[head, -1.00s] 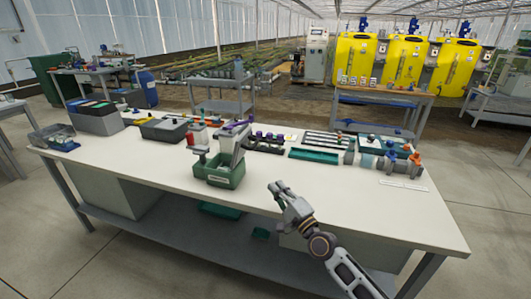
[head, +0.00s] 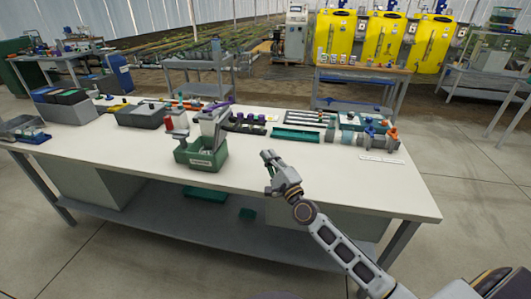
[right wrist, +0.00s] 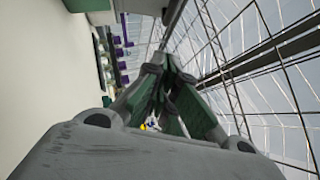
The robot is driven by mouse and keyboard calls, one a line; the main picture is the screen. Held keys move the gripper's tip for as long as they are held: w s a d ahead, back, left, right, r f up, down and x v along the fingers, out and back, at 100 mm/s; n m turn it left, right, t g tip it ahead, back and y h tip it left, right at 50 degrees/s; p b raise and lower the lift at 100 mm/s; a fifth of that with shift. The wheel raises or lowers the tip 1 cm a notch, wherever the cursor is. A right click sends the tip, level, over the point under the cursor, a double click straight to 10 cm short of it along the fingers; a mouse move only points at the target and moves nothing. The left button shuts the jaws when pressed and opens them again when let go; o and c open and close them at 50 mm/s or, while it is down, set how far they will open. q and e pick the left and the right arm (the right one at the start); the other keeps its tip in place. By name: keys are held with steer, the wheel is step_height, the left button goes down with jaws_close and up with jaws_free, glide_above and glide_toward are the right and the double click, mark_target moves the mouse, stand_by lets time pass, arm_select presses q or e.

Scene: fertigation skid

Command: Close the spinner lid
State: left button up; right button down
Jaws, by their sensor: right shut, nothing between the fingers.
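No part that is plainly the spinner or its lid can be told apart at this size. A pale grey upright piece (head: 209,127) with a purple part at its top stands at or behind a green labelled bin (head: 201,155) near the middle of the bench. It may be a raised lid, but I cannot tell. My right gripper (head: 268,156) is to the right of the bin, over the bench's front area, apart from the bin and empty. In the right wrist view its fingers (right wrist: 158,72) meet at the tips. My left gripper is not in view.
The white bench (head: 350,185) is clear at its front right. A long green tray (head: 296,135) and blue and orange valve fittings (head: 370,135) lie along the back. Dark grey boxes (head: 145,115) stand at the left. A red-topped item (head: 178,123) is beside the upright piece.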

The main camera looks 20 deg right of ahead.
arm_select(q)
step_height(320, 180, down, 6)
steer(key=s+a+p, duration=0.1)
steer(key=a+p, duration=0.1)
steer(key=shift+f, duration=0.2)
arm_select(e)
steer(key=a+x, duration=0.2)
steer(key=x, duration=1)
steer(key=shift+s+a+r, duration=0.35)
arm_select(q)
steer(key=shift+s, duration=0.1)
